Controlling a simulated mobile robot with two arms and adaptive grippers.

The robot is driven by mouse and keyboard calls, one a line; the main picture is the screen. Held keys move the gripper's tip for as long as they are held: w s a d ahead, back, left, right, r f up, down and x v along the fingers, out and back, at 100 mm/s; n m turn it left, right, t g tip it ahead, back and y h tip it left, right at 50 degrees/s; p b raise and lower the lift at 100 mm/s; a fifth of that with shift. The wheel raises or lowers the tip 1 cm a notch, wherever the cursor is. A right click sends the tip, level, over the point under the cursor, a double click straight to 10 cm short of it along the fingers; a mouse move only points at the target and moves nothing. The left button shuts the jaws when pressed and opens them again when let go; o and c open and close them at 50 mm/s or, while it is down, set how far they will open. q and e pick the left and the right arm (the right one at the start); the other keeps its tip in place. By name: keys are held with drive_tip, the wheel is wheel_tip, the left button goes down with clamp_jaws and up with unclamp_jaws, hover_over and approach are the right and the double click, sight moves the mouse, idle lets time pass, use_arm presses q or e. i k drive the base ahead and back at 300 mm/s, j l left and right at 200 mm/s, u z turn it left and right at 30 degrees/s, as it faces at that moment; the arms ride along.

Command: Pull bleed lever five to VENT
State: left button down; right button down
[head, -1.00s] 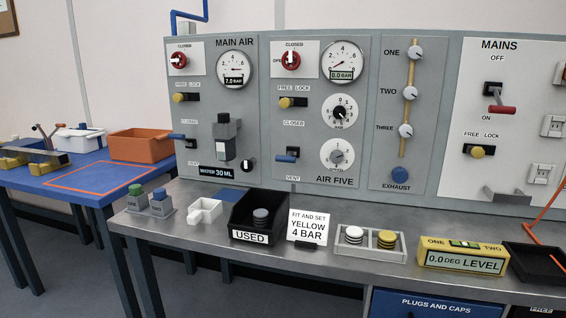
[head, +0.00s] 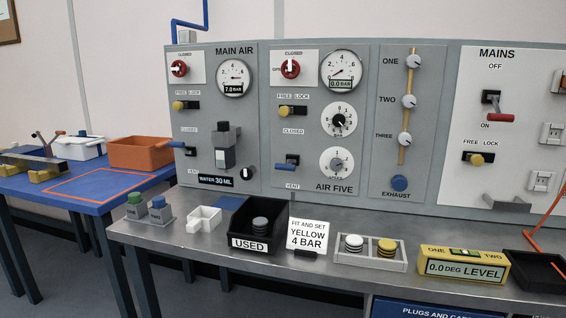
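The AIR FIVE panel (head: 318,112) stands upright at the back of the bench in the head view. Its bleed lever (head: 286,166) has a blue handle pointing left from a black slot. CLOSED is printed above it and VENT below. The handle sits at the lower part of the slot, nearer the VENT label. The gauge above (head: 343,72) reads 0.0 BAR. A similar blue lever (head: 177,144) on the MAIN AIR panel sits higher against its slot, and that gauge (head: 233,78) reads 7.0 BAR. Neither of my grippers is in view.
Below the panel stand a black USED bin (head: 258,242), a sign reading YELLOW 4 BAR (head: 308,234), a disc tray (head: 367,264) and a yellow level (head: 463,268). A yellow FREE/LOCK knob (head: 285,110) is above the lever. A narrow bench strip before the panel is clear.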

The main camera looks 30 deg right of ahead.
sight(288, 167)
drive_tip(key=z, duration=1.4)
drive_tip(key=i+z, duration=0.2)
drive_tip(key=i+j, duration=0.15)
drive_tip(key=i, duration=0.15)
drive_tip(key=i+j, duration=0.1)
drive_tip(key=i, duration=0.2)
